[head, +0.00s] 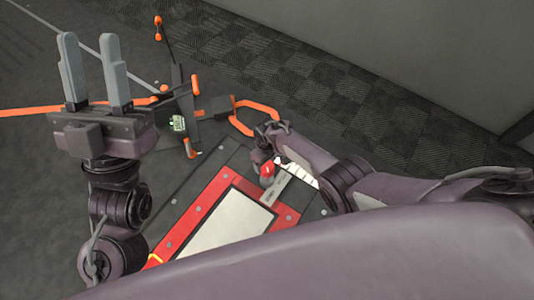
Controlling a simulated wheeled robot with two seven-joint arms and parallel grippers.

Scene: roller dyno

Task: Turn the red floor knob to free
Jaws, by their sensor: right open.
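The red floor knob (267,170) sits at the top right of the red-framed floor unit (190,228), beside a light grey plate with small dark markings. Which way the knob is turned is too small to tell. My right gripper (264,157) points down right over the knob, with its jaws open. Its fingers are largely hidden by its own wrist, so I cannot tell whether they touch the knob. My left gripper (95,75) is raised at the left, fingers pointing up, open and empty, well away from the knob.
A black stand with orange-tipped arms (183,103) and a small green display stands behind the unit. An orange loop (256,112) lies on the floor near my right wrist. A grey wall (410,55) closes off the right; dark floor is free at far left.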

